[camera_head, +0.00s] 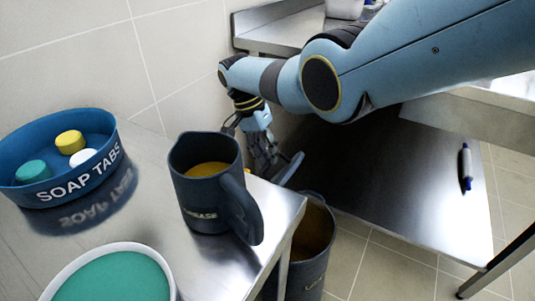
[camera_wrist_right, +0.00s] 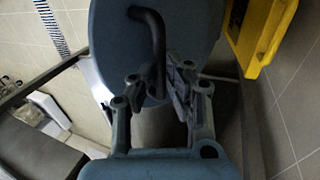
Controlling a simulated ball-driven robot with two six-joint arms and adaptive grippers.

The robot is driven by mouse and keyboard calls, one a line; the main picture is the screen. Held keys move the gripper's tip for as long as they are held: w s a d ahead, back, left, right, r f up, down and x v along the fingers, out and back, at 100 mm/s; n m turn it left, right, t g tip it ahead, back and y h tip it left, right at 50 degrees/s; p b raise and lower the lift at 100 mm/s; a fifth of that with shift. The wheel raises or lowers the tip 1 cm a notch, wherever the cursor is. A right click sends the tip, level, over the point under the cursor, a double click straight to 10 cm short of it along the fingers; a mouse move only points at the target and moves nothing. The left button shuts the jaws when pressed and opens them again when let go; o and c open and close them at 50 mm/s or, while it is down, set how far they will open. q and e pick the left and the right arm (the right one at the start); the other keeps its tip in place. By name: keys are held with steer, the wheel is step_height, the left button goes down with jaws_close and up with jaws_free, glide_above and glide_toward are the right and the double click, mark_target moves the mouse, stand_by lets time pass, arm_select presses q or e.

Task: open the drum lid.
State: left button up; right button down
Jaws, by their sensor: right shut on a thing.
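The dark drum (camera_head: 314,272) stands on the floor beside the steel table, partly hidden by the table's corner. Its mouth is uncovered in part and a brownish inside shows. The blue-grey lid (camera_head: 291,169) is tilted up at the drum's rear edge; whether it touches the rim I cannot tell. In the wrist view the lid (camera_wrist_right: 106,35) fills the upper middle, with a dark bent handle (camera_wrist_right: 158,45). My right gripper (camera_head: 268,160) is at the lid, and in the wrist view its fingers (camera_wrist_right: 153,82) are shut on the handle. My left gripper is out of view.
The steel table (camera_head: 150,228) holds a dark mug-like jug (camera_head: 205,215), a blue soap tabs bowl (camera_head: 40,190) and a white-rimmed green container (camera_head: 55,291). A low steel shelf (camera_head: 400,190) with a marker (camera_head: 466,165) lies right. A yellow object (camera_wrist_right: 262,35) is near the lid.

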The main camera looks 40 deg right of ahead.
steer(key=shift+s+a+f, duration=0.1)
steer(key=shift+s+f, duration=0.05)
steer(key=shift+f, duration=0.15)
steer(key=c, duration=1.6)
jaws_free()
steer(key=shift+o, duration=1.3)
steer(key=shift+w, duration=0.25)
steer(key=shift+r, duration=0.1)
